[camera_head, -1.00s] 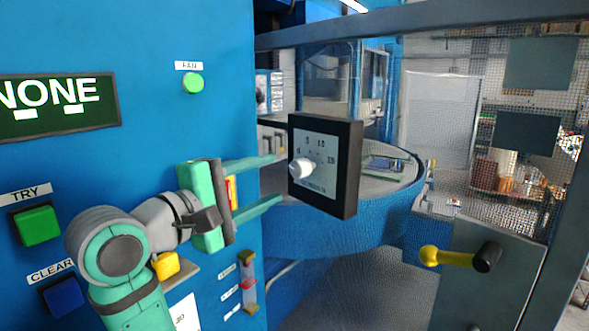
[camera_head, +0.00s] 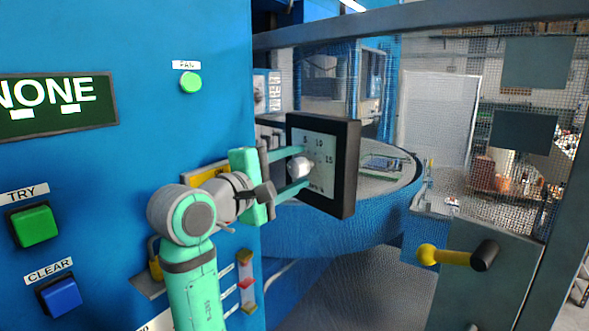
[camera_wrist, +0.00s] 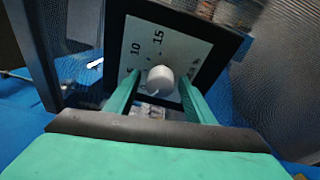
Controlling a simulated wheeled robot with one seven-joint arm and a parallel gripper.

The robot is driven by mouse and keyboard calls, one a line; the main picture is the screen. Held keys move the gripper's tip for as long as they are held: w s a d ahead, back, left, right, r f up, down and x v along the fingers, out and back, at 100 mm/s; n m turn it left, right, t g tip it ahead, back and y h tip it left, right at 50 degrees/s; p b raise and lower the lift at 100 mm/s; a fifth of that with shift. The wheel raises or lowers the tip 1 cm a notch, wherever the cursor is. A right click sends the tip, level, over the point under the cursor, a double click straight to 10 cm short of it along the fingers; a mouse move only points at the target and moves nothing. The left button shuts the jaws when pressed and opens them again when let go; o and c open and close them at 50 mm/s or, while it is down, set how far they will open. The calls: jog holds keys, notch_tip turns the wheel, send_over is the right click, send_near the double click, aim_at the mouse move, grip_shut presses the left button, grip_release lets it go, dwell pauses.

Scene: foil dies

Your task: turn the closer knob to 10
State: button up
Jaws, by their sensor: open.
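The closer knob (camera_head: 299,167) is a small white knob on a pale dial plate (camera_head: 325,150) in a black square frame. The plate carries the numbers 5, 10 and 15; part of the scale is hidden by my gripper. My gripper (camera_head: 304,168) is open, with its green fingers reaching to the dial above and below the knob. In the wrist view the knob (camera_wrist: 160,79) sits between the two fingertips, with a gap visible on both sides. Which number the knob points to cannot be made out.
A yellow crank with a black grip (camera_head: 458,256) is at the lower right. A mesh screen stands behind the dial. On the blue panel at left are a green TRY button (camera_head: 34,225), a blue CLEAR button (camera_head: 60,294) and a green FAN button (camera_head: 190,82).

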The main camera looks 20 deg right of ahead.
jog(key=c, duration=1.1)
jog(key=shift+o, duration=0.2)
jog(key=shift+m, duration=0.4)
jog(key=m, duration=0.3)
jog(key=shift+m+t+h, duration=0.3)
jog(key=shift+m+h, duration=0.1)
jog(key=m+h, duration=0.1)
jog(key=m, duration=0.3)
jog(key=shift+m, duration=0.4)
jog(key=m+g+h, duration=0.1)
jog(key=m, duration=0.4)
jog(key=shift+r, duration=0.1)
jog(key=m, duration=0.2)
jog(key=m+g+h, duration=0.1)
jog(key=m, duration=0.2)
jog(key=shift+s+g, duration=0.1)
jog(key=shift+g, duration=0.2)
jog(key=shift+d+m, duration=0.1)
jog(key=shift+m, duration=0.3)
